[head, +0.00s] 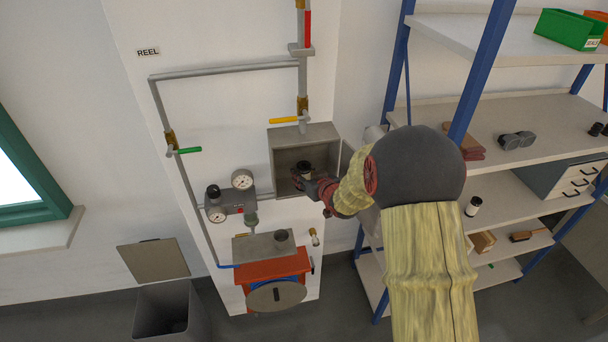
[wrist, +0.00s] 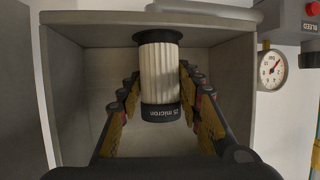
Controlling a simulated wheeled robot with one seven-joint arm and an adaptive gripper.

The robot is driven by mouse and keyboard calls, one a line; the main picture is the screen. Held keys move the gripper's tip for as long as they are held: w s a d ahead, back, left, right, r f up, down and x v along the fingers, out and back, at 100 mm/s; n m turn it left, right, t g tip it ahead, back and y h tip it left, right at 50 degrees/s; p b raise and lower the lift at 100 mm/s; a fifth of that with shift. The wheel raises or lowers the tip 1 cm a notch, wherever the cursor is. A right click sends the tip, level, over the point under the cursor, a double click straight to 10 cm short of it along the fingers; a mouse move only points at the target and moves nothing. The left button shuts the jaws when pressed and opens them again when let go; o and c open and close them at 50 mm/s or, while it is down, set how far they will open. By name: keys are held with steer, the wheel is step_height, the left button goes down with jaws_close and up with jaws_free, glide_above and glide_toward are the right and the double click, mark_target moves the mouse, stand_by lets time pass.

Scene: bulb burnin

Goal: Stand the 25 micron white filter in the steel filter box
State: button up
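The white filter (wrist: 160,75) has a pleated white body and black ends. In the wrist view, the cap marked "micron" faces down in the picture, with its print upside down. My gripper (wrist: 160,82) has its fingertips close against both sides of the filter, shut on it. The steel filter box (wrist: 86,75) is an open grey box on the wall, and the filter is inside its opening. In the head view, the filter (head: 304,168) is upright in the lower part of the box (head: 286,140). I cannot tell whether its base touches the box floor.
Gauges (head: 242,180) are on the wall left of the box; one gauge (wrist: 272,70) shows at right in the wrist view. A pipe with a yellow-handled valve (head: 285,120) runs above the box. Blue-framed shelves (head: 480,36) stand to the right. A red unit (head: 272,266) is below.

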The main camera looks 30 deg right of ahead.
steer(key=o, duration=0.4)
steer(key=shift+r, duration=0.1)
steer(key=shift+r, duration=0.2)
steer(key=s+a+r+g+h, duration=0.1)
steer(key=s+a+r+g, duration=0.15)
steer(key=s+r, duration=0.55)
steer(key=s+a+r+g+h, duration=0.1)
steer(key=s+a+r, duration=0.2)
steer(key=s+r, duration=0.55)
steer(key=s+a+g+y, duration=0.1)
steer(key=s+a+g, duration=0.1)
steer(key=s+a, duration=0.5)
steer(key=s+a+g+y, duration=0.1)
steer(key=s+a, duration=0.5)
steer(key=s, duration=0.8)
steer(key=shift+s+a+f+n+g+y, duration=0.3)
steer(key=shift+s+a+f+g+y, duration=0.1)
steer(key=shift+g, duration=0.25)
